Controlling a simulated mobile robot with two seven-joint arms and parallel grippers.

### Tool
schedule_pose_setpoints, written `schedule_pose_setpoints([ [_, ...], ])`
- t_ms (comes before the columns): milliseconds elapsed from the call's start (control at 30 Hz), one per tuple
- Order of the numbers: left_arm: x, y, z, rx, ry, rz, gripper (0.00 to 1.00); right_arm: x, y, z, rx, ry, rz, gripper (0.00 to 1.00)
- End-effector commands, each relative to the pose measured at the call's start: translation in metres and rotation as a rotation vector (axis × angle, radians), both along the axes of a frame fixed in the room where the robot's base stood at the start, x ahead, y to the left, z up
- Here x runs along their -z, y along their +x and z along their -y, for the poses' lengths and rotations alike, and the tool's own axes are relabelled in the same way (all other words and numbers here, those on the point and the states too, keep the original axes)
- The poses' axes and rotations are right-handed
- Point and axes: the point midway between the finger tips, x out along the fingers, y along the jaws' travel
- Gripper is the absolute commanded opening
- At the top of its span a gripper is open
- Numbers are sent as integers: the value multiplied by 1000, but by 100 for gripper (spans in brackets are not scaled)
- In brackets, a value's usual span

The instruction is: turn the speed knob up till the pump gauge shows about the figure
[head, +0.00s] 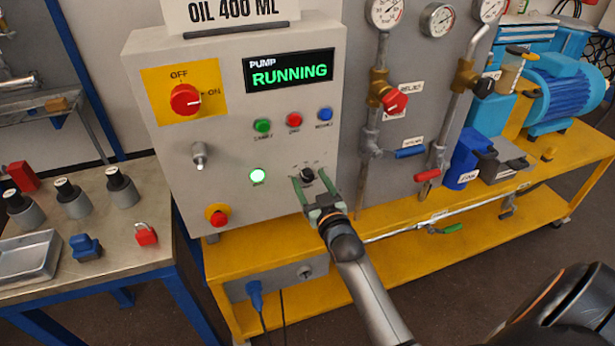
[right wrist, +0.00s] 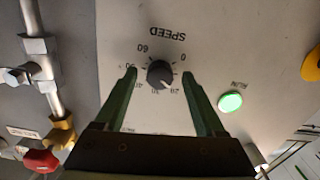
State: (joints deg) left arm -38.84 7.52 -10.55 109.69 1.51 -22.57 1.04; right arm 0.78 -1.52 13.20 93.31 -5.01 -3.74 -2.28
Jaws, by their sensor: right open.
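The speed knob (right wrist: 160,73) is small, black and round on the grey panel, under an upside-down SPEED label in the right wrist view. Its pale mark seems to point between 20 and 30. In the head view the knob (head: 307,174) sits low on the pump cabinet. My right gripper (head: 309,177) is open, its green fingers on either side of the knob with gaps showing; the same gripper (right wrist: 159,76) frames it in the wrist view. Round gauges (head: 438,20) are at the top; their readings are too small to tell. The display (head: 290,72) reads PUMP RUNNING. My left gripper is out of view.
A red OFF/ON switch (head: 186,98), several push buttons (head: 294,119), a lit green RUN lamp (head: 257,176) and a red stop button (head: 217,216) share the panel. Pipes with a red-handled valve (head: 395,101) stand to the right. A side table (head: 110,245) is at left.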

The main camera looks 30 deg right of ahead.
Motion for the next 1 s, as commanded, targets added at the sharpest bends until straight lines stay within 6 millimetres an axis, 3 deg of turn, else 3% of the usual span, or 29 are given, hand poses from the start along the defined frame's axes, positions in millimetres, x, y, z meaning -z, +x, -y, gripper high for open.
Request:
schedule_pose_setpoints([
  [233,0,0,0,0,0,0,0,0,0,0,0,0,0,70],
  [833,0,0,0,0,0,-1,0,0,0,0,0,1,0,2],
  [1000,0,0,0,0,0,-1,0,0,0,0,0,1,1,0],
])
